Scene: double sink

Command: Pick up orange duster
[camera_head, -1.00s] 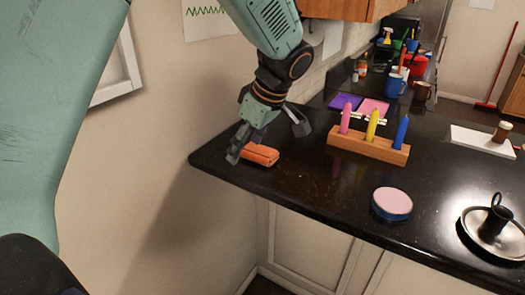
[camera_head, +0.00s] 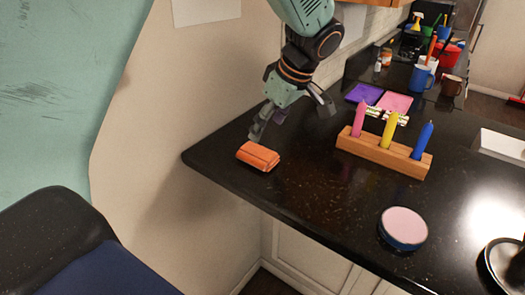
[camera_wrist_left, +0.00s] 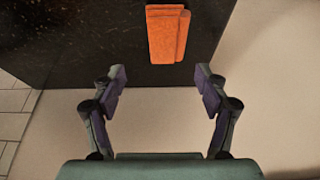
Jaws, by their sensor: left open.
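The orange duster (camera_head: 258,156) lies on the black counter near its left corner in the head view. It also shows in the left wrist view (camera_wrist_left: 166,34), at the top centre, lying on the dark counter close to its edge. My left gripper (camera_head: 292,110) is open and empty, just behind and above the duster in the head view. In the left wrist view the two fingers (camera_wrist_left: 160,88) are spread apart, with the duster ahead of the gap and not between them. My right gripper is not in view.
A wooden holder (camera_head: 380,154) with pink, yellow and blue candles stands to the right on the counter. A round pink-topped tin (camera_head: 404,227) is nearer the front. Purple (camera_head: 363,93) and pink (camera_head: 395,102) pads lie behind. The counter around the duster is clear.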

